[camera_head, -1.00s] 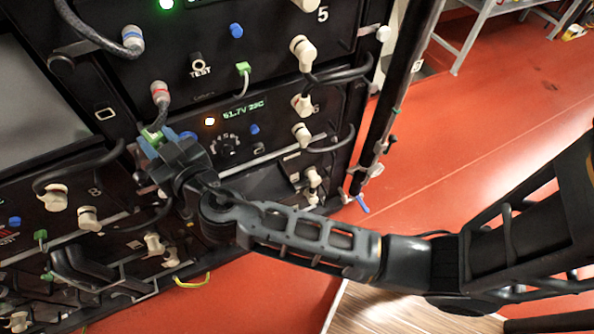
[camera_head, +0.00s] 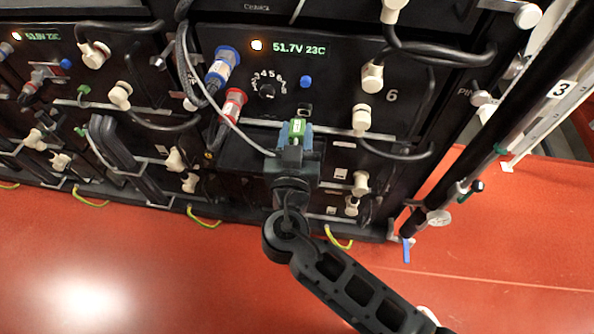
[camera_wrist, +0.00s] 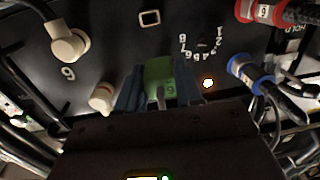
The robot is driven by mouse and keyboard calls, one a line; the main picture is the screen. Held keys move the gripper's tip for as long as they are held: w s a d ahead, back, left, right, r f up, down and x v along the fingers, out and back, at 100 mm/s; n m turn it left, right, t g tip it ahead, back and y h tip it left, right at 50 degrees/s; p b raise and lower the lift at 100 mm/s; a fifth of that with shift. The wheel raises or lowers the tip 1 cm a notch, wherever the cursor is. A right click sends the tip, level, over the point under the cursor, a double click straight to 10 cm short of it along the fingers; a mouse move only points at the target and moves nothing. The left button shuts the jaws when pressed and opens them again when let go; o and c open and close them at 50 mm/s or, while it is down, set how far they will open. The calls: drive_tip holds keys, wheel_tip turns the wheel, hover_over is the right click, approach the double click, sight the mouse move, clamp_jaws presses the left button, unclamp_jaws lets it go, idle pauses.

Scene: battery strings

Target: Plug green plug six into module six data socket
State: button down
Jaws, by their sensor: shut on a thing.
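My gripper (camera_head: 296,132) is shut on green plug six (camera_head: 297,126), in front of the lower part of module six (camera_head: 340,85). In the wrist view the green plug (camera_wrist: 160,74) sits between the two blue fingertips and bears a "6"; its grey cable is at its near side. The plug appears just below the socket in the head view. Its depth from the panel cannot be told.
Red (camera_head: 232,105) and blue (camera_head: 222,68) connectors with thick cables stand left of the dial (camera_head: 267,91). A blue knob (camera_head: 306,82) is above the socket. Cream elbow connectors (camera_head: 361,118) line the right side. A black post (camera_head: 470,165) stands farther right.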

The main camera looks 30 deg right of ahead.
drive_tip(key=shift+m+h, duration=0.4)
drive_tip(key=shift+h, duration=0.2)
drive_tip(key=f+b, duration=0.1)
drive_tip(key=s+f+b, duration=0.1)
drive_tip(key=f, duration=0.1)
drive_tip(key=a+f, duration=0.1)
drive_tip(key=shift+s+f+b, duration=0.15)
drive_tip(key=shift+f+b, duration=0.05)
drive_tip(key=shift+b, duration=0.2)
drive_tip(key=shift+f+b, duration=0.15)
drive_tip(key=shift+b, duration=0.4)
drive_tip(key=shift+b+x, duration=1.1)
drive_tip(key=shift+x, duration=1.85)
drive_tip(key=shift+b, duration=1.35)
drive_tip(key=shift+b+x, duration=0.9)
drive_tip(key=shift+x, duration=0.6)
